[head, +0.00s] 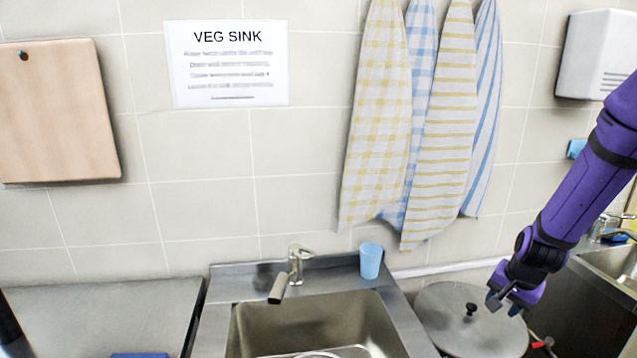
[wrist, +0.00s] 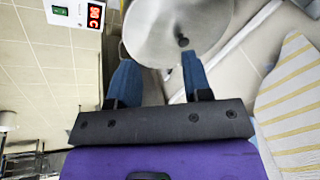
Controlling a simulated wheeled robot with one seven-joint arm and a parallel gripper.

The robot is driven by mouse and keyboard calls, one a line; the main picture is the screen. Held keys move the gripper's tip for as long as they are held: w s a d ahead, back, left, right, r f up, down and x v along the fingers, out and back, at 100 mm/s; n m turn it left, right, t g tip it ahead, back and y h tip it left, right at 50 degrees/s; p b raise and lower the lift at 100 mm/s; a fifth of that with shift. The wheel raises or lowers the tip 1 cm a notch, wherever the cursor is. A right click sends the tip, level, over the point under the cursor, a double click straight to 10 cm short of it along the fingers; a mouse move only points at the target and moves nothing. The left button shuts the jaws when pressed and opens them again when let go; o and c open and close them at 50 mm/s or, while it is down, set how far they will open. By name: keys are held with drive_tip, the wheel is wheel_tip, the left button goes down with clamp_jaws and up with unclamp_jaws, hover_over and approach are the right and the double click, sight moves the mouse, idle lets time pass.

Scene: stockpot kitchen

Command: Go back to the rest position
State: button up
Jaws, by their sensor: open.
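My gripper (head: 506,303) is at the right in the head view, at the end of my purple arm, above the lid of a large steel stockpot (head: 450,322). The lid has a dark knob (head: 471,309). In the wrist view my gripper (wrist: 158,82) has its two blue fingers spread apart with nothing held between them. The round lid (wrist: 165,35) lies beyond the fingertips there, with its knob (wrist: 183,41) near the right finger. Whether a fingertip touches the lid cannot be told.
A steel sink (head: 310,325) with a faucet (head: 297,265) is left of the pot. A blue cup (head: 371,261) stands on its back ledge. Towels (head: 375,125) hang on the wall. A dispenser (head: 598,55) and another sink (head: 612,262) are at the right. The left counter (head: 90,315) is mostly clear.

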drive_tip(key=s+a+r+n+t, duration=0.1)
drive_tip(key=s+a+r+n, duration=0.25)
drive_tip(key=r, duration=0.65)
drive_tip(key=s+a+r+n, duration=0.2)
drive_tip(key=s+a+r, duration=0.3)
drive_tip(key=r, duration=0.5)
drive_tip(key=s+a+r+n, duration=0.2)
drive_tip(key=s+r, duration=0.2)
drive_tip(key=s, duration=0.4)
drive_tip(key=s+a+r+n+t, duration=0.1)
drive_tip(key=s+r+n, duration=0.1)
drive_tip(key=s+r, duration=0.3)
drive_tip(key=s, duration=0.2)
drive_tip(key=shift+s+a+r, duration=0.2)
drive_tip(key=shift+s+a, duration=0.15)
drive_tip(key=shift+a, duration=0.05)
